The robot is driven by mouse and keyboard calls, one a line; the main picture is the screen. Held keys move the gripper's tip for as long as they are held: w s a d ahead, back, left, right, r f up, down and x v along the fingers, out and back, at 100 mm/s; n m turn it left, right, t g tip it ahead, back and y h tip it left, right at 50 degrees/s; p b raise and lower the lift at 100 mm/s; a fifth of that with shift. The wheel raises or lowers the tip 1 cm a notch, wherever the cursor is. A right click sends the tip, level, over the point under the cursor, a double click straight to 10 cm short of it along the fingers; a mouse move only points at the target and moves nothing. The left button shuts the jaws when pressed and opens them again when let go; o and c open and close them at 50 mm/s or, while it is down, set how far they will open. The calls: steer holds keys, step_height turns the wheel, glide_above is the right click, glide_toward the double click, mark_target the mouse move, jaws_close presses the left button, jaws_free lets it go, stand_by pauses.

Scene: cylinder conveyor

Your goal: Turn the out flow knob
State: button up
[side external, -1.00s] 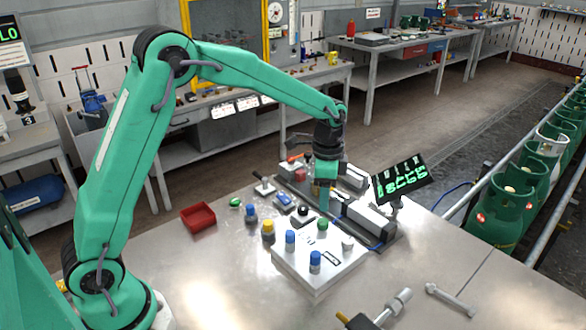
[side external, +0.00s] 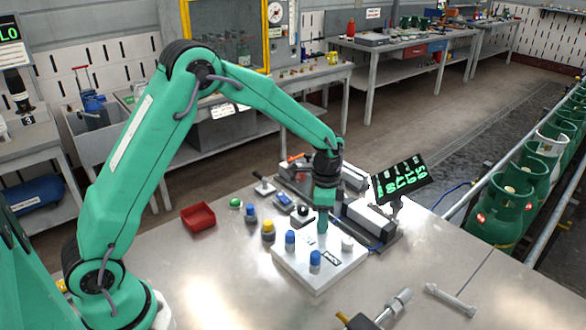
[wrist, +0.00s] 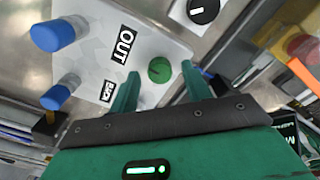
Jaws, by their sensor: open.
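A white control panel (side external: 312,277) lies on the metal table with several knobs on it. In the wrist view, a green round knob (wrist: 160,69) sits beside a black label reading OUT (wrist: 124,44). My gripper (wrist: 158,78) is open, with one finger on either side of the green knob in this view and nothing held. I cannot tell whether the fingers touch it. In the side view, my gripper (side external: 323,231) points down over the panel and hides the green knob. Blue knobs (side external: 290,239) (side external: 315,260) stand on the panel's near and left part.
A red tray (side external: 198,217) and yellow (side external: 268,229) and blue-topped (side external: 250,213) pieces lie left of the panel. A lit green display (side external: 402,176) and a device with a white cover (side external: 368,217) stand at the right. The table front is mostly clear, except for metal fittings (side external: 393,307).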

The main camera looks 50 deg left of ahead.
steer(key=shift+f, duration=0.3)
steer(key=shift+c, duration=0.5)
steer(key=c, duration=0.9)
